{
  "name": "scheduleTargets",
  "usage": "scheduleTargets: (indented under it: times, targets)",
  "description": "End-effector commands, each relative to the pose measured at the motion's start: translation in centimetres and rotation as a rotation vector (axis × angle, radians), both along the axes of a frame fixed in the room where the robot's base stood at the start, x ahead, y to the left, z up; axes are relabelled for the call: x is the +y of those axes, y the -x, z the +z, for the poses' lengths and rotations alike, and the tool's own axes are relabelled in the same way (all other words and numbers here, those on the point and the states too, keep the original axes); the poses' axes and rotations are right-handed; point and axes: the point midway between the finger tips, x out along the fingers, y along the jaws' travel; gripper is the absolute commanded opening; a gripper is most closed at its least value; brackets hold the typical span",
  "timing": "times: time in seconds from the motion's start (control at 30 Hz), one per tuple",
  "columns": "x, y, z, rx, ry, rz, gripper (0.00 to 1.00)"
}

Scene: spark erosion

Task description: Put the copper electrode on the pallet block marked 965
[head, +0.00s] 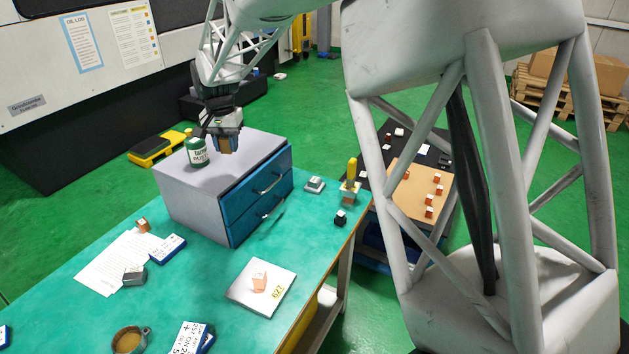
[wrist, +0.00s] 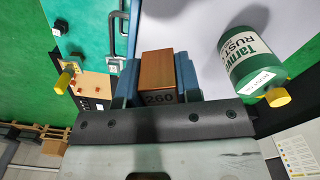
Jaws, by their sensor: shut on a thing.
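My gripper (head: 226,138) is above the grey top of the drawer cabinet in the head view. Its blue fingers (wrist: 158,82) are shut on a copper-brown block (wrist: 158,68) with a dark lower face marked 260. The block also shows below the fingers in the head view (head: 227,146); I cannot tell for sure whether it touches the cabinet top. No marking 965 is readable in either view.
A green-and-white can (head: 197,152) stands on the cabinet (head: 190,200), close to the gripper's left. A yellow-handled tool (head: 351,172) stands upright at the table's right edge. Several orange blocks sit on a tan board (head: 405,205) beyond. The green table (head: 200,275) has free room.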

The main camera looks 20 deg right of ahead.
Motion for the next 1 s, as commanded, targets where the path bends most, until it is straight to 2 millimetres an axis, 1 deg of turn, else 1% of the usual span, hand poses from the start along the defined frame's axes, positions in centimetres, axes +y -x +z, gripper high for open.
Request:
scheduleTargets:
  times: [0.03,0.1,0.47,0.7,0.8,1.0]
  targets:
    - [-1.5,-0.1,0.1,-0.001,-0.001,-0.023,0.00]
    - [-3.4,-0.1,0.1,-0.001,-0.001,-0.053,0.00]
    - [-12.7,0.4,-0.1,0.000,0.000,-0.203,0.00]
    - [-18.7,1.4,-0.2,-0.001,0.000,-0.300,0.00]
    - [-20.8,1.9,-0.2,-0.001,0.000,-0.338,0.00]
    - [-24.2,2.8,-0.2,-0.002,0.000,-0.396,0.00]
